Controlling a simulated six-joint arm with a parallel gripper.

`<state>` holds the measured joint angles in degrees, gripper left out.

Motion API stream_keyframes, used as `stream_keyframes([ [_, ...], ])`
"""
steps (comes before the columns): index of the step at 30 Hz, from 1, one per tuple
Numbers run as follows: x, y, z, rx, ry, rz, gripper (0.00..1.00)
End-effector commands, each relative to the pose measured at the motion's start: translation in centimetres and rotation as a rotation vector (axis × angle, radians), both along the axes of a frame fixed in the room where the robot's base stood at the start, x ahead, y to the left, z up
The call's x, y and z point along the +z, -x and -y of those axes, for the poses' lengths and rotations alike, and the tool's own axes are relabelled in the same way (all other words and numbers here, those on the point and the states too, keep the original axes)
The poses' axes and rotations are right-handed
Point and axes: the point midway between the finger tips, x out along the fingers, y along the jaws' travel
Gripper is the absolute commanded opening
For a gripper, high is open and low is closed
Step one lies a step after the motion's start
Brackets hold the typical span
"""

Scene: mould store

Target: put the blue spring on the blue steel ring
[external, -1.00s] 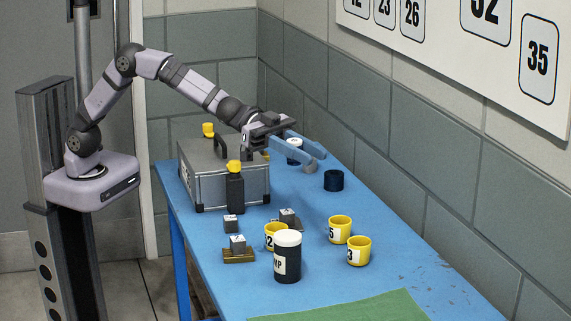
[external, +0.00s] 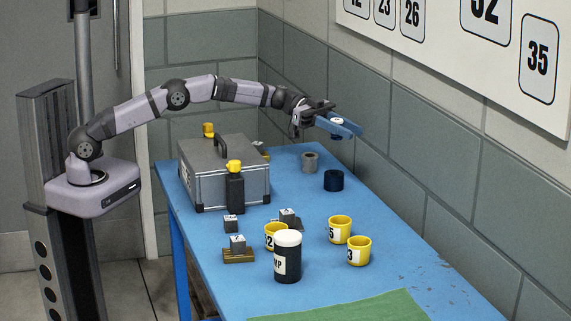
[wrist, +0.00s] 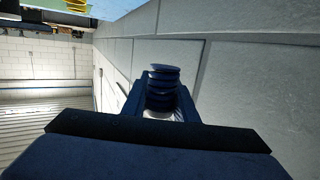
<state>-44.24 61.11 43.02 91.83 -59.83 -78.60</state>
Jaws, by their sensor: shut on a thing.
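My gripper (external: 339,127) is raised above the far right part of the table, its blue fingers shut on the blue spring. The spring (wrist: 162,88) shows as dark ribbed coils between the fingers in the wrist view, with a pale part at its lower end. In the external view the fingers hide most of it. The blue steel ring (external: 333,181) is a short dark blue cylinder standing on the table below my gripper. It is well apart from the held spring, and nothing is seen on top of it.
A grey ring (external: 310,161) stands behind the blue one. A grey case (external: 225,184) and a black bottle with a yellow cap (external: 235,187) are on the left. Several yellow cups (external: 340,230) and a black jar (external: 288,263) stand nearer. The tiled wall is close on the right.

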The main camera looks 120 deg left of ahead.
Motion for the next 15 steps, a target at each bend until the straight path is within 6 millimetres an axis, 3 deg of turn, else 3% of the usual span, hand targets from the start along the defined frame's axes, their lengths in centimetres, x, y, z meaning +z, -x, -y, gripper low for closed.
stream_keyframes([
  [4,-0.5,0.7,-1.2,0.007,-0.001,0.0,0.03],
  [10,-1.0,0.8,-1.4,0.007,0.001,0.0,0.03],
  [15,-3.3,0.8,-1.4,0.008,0.002,-0.003,0.03],
])
